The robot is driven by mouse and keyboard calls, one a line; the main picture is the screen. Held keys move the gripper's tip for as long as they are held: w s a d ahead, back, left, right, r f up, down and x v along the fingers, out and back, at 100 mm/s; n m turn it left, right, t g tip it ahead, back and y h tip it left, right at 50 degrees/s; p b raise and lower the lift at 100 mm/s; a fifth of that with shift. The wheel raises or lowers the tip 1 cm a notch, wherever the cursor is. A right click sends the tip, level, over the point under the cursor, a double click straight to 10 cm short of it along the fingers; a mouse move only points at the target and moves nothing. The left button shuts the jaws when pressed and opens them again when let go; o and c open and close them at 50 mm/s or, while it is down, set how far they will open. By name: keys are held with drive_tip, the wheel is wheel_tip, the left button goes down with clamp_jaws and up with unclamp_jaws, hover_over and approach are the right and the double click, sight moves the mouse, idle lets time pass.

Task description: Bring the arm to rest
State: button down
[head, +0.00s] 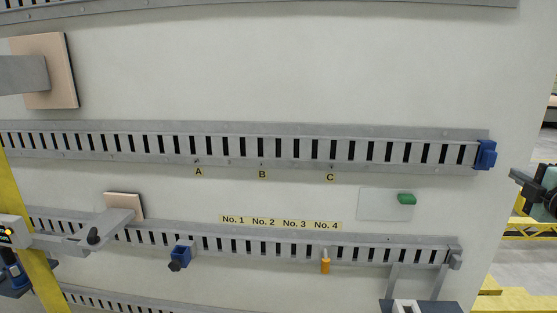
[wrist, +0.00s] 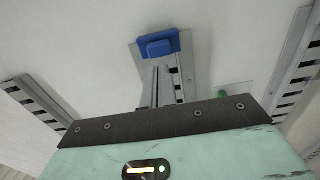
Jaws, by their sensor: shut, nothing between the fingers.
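My gripper (head: 515,175) is at the right edge of the head view, with dark fingers and a mint-green body. It is shut and empty. It is beside the panel's right edge, right of the blue end block (head: 486,154) on the upper slotted rail, with a visible gap between them. In the wrist view, the gripper's mint body and dark plate fill the bottom, and the blue end block (wrist: 158,45) shows beyond. Most of my arm is out of view.
Slotted rails (head: 250,145) cross the pale panel. A green block (head: 406,198) sits on a clear plate (head: 380,204). The lower rail carries a blue clamp (head: 181,256) and an orange-based peg (head: 325,266). A yellow post (head: 35,240) stands left.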

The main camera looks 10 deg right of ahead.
drive_tip(key=w+a+f+m+g+y+b, duration=0.1)
drive_tip(key=a+f+g+y, duration=0.15)
drive_tip(key=a, duration=0.65)
drive_tip(key=w+a+f+m+g+y, duration=0.1)
drive_tip(key=a+f+m+g, duration=0.15)
drive_tip(key=a, duration=0.65)
drive_tip(key=w+a+f+m+g+y+b, duration=0.15)
drive_tip(key=a+f, duration=0.25)
drive_tip(key=a, duration=0.6)
drive_tip(key=s+a+f+m+g, duration=0.1)
drive_tip(key=s+a+f+g, duration=0.15)
drive_tip(key=s+a, duration=0.4)
drive_tip(key=s+a+f+g, duration=0.1)
drive_tip(key=s+a+g, duration=0.2)
drive_tip(key=s+a, duration=0.3)
drive_tip(key=s+a+g, duration=0.2)
drive_tip(key=s+a, duration=0.1)
drive_tip(key=s, duration=0.4)
drive_tip(key=s+a+f+m+g+b, duration=0.1)
drive_tip(key=s+a+g, duration=0.2)
drive_tip(key=s, duration=0.5)
drive_tip(key=shift+s+a+m+g, duration=0.25)
drive_tip(key=shift+a+m+g, duration=0.05)
drive_tip(key=shift+a, duration=0.2)
drive_tip(key=shift+f, duration=0.1)
